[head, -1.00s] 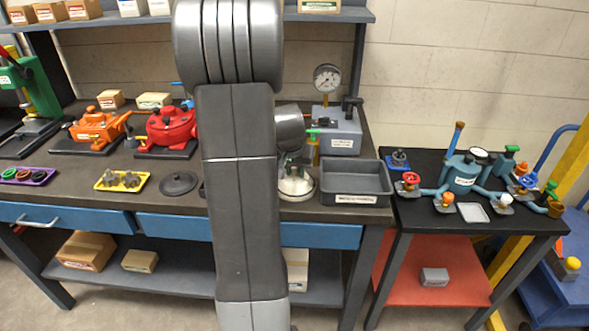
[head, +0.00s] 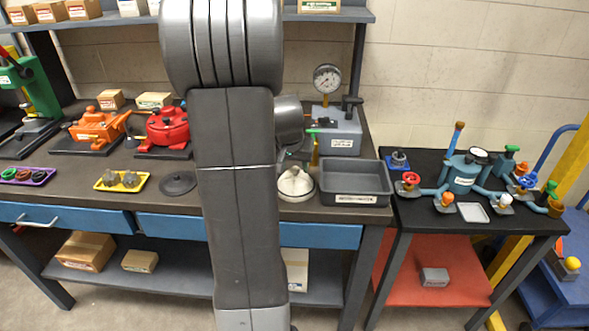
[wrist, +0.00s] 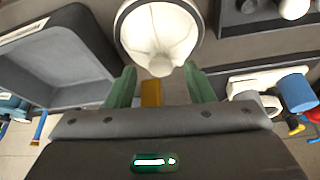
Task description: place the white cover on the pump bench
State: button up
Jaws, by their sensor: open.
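The white cover (head: 296,184) is a round, domed piece with a knob on top and a dark rim. It sits on the workbench, left of the grey bin. In the wrist view the cover (wrist: 158,32) lies just beyond the fingertips, its knob end toward the gap. My gripper (wrist: 160,72) is open, with its two green fingers apart and nothing between them. In the head view my gripper (head: 298,153) is partly hidden by my arm, just behind and above the cover. The pump bench (head: 425,215) is the black-topped table at the right, carrying a teal pump (head: 463,175).
A grey bin (head: 357,198) stands right of the cover, and a gauge unit (head: 335,135) stands behind. Valves with coloured handwheels and a pale square plate (head: 473,212) occupy the pump bench. A black disc (head: 178,183) and yellow tray (head: 122,187) lie left.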

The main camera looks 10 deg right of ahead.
jog(key=v, duration=0.9)
jog(key=shift+r, duration=0.15)
